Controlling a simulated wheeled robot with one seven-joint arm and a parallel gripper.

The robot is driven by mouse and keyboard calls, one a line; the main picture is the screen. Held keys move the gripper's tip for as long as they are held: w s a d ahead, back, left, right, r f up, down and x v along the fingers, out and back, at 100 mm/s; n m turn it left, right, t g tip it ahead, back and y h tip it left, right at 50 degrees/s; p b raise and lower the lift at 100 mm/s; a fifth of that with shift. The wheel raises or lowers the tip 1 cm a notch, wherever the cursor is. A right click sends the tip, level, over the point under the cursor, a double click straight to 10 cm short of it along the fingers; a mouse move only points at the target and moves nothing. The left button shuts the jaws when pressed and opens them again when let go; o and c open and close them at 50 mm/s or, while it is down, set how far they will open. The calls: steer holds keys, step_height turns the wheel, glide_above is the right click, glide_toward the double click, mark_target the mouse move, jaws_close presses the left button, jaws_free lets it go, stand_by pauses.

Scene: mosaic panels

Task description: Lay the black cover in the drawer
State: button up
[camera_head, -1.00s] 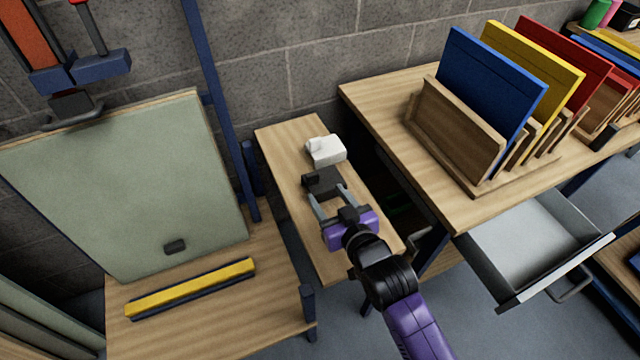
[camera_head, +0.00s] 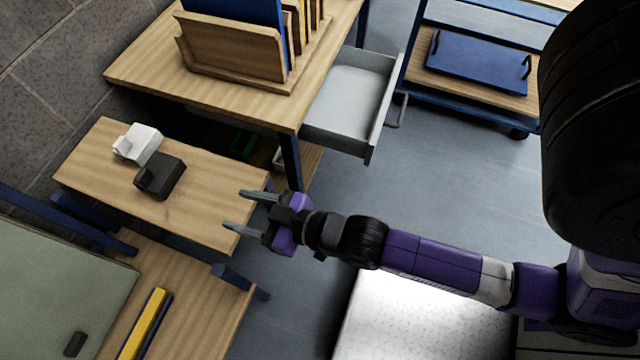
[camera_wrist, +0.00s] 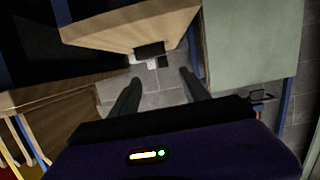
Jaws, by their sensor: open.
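The black cover (camera_head: 160,177) sits on the small wooden side table, close beside a white cover (camera_head: 138,144). In the wrist view, the black cover (camera_wrist: 150,48) and the white one (camera_wrist: 153,63) appear small, beyond the fingers. My gripper (camera_head: 236,210) is open and empty near the right end of the side table, clearly apart from the black cover; its fingers point towards the table. The grey drawer (camera_head: 352,100) is pulled out under the larger bench, to the right of and beyond my gripper. Its visible inside looks empty.
The workbench (camera_head: 135,75) carries a wooden rack (camera_head: 228,50) of coloured panels. A bench leg (camera_head: 290,160) stands between side table and drawer. A blue tray (camera_head: 480,68) lies on a cart at the back right. A yellow bar (camera_head: 142,325) lies at lower left.

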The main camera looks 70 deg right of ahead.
steer(key=w+r+v, duration=0.1)
steer(key=r+v, duration=0.2)
steer(key=v, duration=1.7)
steer(key=shift+o, duration=1.1)
steer(key=shift+s+a+r, duration=0.1)
steer(key=shift+s+r, duration=0.25)
steer(key=shift+r, duration=0.1)
steer(key=o, duration=0.7)
steer(key=shift+s+r, duration=0.1)
steer(key=shift+r, duration=0.15)
